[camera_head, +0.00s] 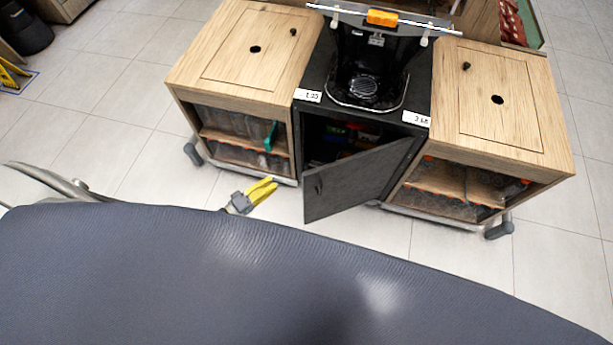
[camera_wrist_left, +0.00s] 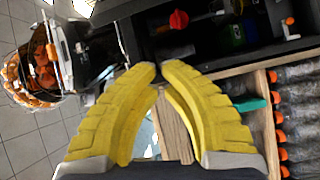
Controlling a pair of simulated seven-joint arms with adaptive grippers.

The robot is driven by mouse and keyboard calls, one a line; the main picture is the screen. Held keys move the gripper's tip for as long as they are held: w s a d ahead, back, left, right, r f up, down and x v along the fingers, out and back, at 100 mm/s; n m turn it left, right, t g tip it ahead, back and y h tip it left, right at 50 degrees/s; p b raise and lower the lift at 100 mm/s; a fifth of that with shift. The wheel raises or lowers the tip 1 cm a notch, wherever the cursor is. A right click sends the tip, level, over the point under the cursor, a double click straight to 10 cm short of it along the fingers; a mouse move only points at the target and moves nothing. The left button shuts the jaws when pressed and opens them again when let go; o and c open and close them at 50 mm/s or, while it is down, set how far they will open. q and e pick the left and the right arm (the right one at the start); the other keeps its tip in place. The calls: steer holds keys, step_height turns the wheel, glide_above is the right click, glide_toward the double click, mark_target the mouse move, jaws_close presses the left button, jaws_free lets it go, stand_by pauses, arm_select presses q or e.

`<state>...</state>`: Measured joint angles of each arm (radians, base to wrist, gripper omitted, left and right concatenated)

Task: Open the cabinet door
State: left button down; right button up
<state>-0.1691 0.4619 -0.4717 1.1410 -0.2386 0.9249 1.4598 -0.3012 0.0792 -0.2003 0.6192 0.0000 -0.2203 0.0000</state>
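The black cabinet door (camera_head: 362,178) stands swung well out from the middle cabinet, with its hinge side at the right. A small dark handle (camera_head: 319,185) is near its free left edge. The dark cabinet inside (camera_head: 345,132) shows behind it, with colored items. My left gripper (camera_head: 274,184) is left of the door, in front of the left wooden cabinet, and looks apart from the door. In the left wrist view its yellow fingers (camera_wrist_left: 158,72) meet or nearly meet at the tips, with nothing seen held. The open cabinet inside also shows there (camera_wrist_left: 210,30). My right gripper is not in view.
A black juicer (camera_head: 370,62) stands on top of the middle cabinet. Wooden cabinets stand at the left (camera_head: 240,60) and right (camera_head: 500,100), their shelves holding bottles with orange caps.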

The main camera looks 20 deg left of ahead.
arm_select(q)
steer(key=w+d+n, duration=0.2)
steer(key=w+d, duration=0.3)
steer(key=d, duration=0.2)
steer(key=shift+w+d+r, duration=0.15)
steer(key=shift+w+d, duration=0.05)
steer(key=shift+d, duration=0.2)
stand_by(0.5)
